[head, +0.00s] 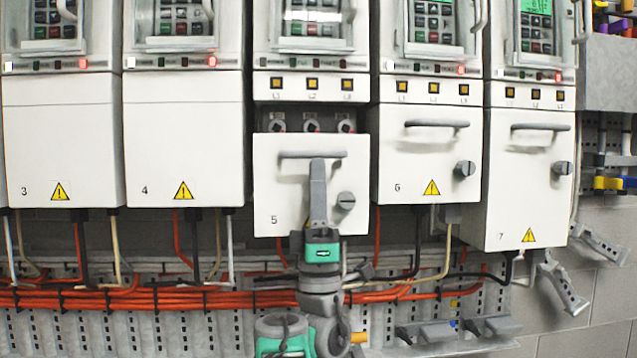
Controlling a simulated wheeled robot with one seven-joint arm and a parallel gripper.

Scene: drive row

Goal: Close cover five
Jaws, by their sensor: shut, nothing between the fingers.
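Cover five (268,185) is a white panel marked 5, with a grey bar handle (293,155) near its top and a dark round knob (345,201) at its right. It sits lower than the neighbouring covers, and a gap above it shows a row of round terminals (311,126). My gripper (317,163) is shut and empty, pointing up in front of the cover. Its tip overlaps the right part of the handle; I cannot tell whether they touch. My gripper hides part of the warning triangle and the cover's lower middle.
Covers six (404,160) and seven (515,185), at the right, have handles and knobs. Covers three (75,130) and four (160,135) are at the left. Orange cables (90,297) and slotted ducting run below. Grey brackets (562,285) stick out at the lower right.

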